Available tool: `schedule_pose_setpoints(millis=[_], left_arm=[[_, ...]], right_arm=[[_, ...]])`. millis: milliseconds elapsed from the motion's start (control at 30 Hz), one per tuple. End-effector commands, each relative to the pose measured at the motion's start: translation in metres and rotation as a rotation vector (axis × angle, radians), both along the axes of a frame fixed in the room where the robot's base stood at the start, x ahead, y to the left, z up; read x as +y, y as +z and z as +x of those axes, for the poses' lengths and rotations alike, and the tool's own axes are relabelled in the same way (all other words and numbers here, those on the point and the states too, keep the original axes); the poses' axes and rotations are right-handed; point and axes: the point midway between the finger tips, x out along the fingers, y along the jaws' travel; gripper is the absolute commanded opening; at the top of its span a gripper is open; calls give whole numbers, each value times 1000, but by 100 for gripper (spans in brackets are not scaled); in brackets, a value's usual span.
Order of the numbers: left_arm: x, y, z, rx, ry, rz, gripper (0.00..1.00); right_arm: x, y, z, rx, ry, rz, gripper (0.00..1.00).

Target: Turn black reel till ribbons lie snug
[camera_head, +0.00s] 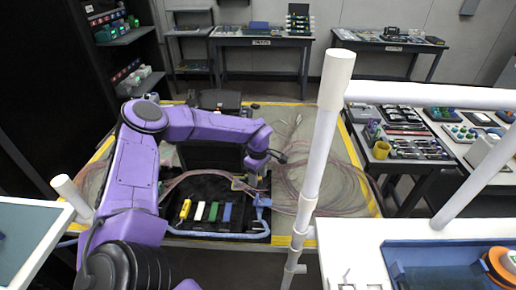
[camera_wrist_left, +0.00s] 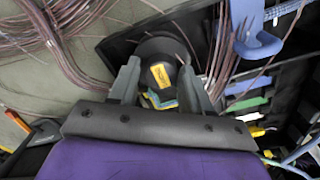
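The black reel (camera_wrist_left: 155,48) shows in the left wrist view as a dark round body with a yellow label, between my left gripper's (camera_wrist_left: 160,72) two grey fingers. The fingers are spread wide on either side of it; I cannot see clear contact. Brown-pink ribbons (camera_wrist_left: 60,45) run in loose bundles beside the reel, with more strands right of it. In the head view my purple left arm reaches over the black tray (camera_head: 178,190), its wrist hiding the reel. Ribbons (camera_head: 300,170) spread in wide loops right of the tray. My right gripper is not in view.
Yellow, white, green and blue pieces (camera_head: 213,212) stand in a row at the tray's front. A blue clip (camera_wrist_left: 257,40) is close to the right finger. White posts (camera_head: 318,150) rise right of the tray. An orange reel (camera_head: 505,262) lies in a blue bin at bottom right.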

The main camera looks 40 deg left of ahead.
Motion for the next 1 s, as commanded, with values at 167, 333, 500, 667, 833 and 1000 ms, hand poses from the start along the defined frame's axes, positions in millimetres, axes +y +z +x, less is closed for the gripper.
schedule_pose_setpoints(millis=[167,333,500,667,833,1000], left_arm=[[0,0,-1,2,0,0,63],[-1,-1,-1,4,0,-2,63],[-1,-1,-1,5,13,-2,63],[-1,-2,-1,5,171,-2,63],[-1,-2,-1,4,494,-2,63],[0,-1,0,4,826,-3,63]], right_arm=[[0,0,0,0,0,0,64],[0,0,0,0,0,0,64],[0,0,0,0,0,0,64],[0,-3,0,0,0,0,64],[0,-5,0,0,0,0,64],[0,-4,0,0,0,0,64]])
